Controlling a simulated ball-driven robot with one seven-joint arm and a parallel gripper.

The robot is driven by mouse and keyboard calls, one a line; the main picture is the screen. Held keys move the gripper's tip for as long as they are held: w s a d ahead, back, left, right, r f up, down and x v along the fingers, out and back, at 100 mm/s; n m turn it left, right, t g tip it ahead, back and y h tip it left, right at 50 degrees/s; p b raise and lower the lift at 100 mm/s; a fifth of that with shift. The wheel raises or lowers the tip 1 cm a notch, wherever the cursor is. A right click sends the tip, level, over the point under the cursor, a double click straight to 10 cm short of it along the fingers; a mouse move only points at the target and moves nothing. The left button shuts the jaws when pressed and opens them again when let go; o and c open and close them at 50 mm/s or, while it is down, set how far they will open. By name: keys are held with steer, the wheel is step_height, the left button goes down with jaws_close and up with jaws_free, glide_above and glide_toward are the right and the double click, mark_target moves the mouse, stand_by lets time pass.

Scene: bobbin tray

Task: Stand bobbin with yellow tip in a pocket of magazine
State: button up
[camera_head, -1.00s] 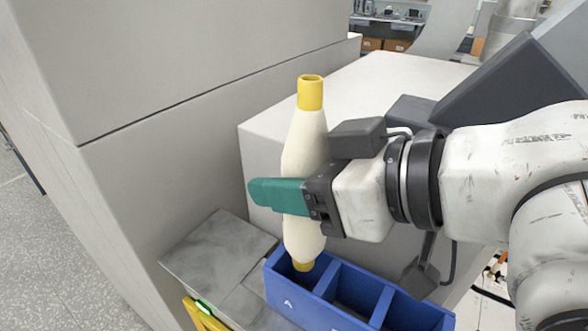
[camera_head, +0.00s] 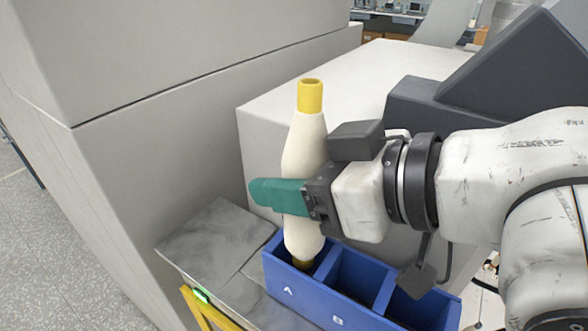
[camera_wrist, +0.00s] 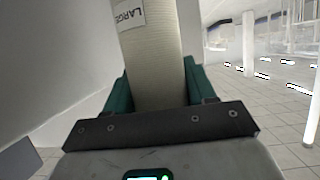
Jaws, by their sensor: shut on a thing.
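The bobbin (camera_head: 304,150) is cream with a yellow tip (camera_head: 311,96) at its top. It stands nearly upright, and its lower end is down inside pocket A of the blue magazine (camera_head: 305,290). Whether its foot touches the pocket floor is hidden by the front wall. My gripper (camera_head: 282,196), with teal fingers, is shut around the bobbin's middle. In the wrist view the bobbin (camera_wrist: 155,70) rises between the fingers, with a label reading "LARGE".
The magazine's other pockets to the right, one marked B, look empty. A grey plate (camera_head: 215,240) lies left of the magazine. A yellow frame (camera_head: 205,312) with a green light is in front. Large pale blocks (camera_head: 180,165) stand close on the left and behind.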

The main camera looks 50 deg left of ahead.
steer(key=shift+f+b, duration=2)
steer(key=shift+f, duration=0.9)
steer(key=o, duration=1.2)
steer(key=shift+d, duration=0.1)
steer(key=b+v, duration=0.1)
steer(key=v, duration=0.9)
steer(key=shift+d+b, duration=0.3)
steer(key=shift+b, duration=0.05)
steer(key=shift+r, duration=0.15)
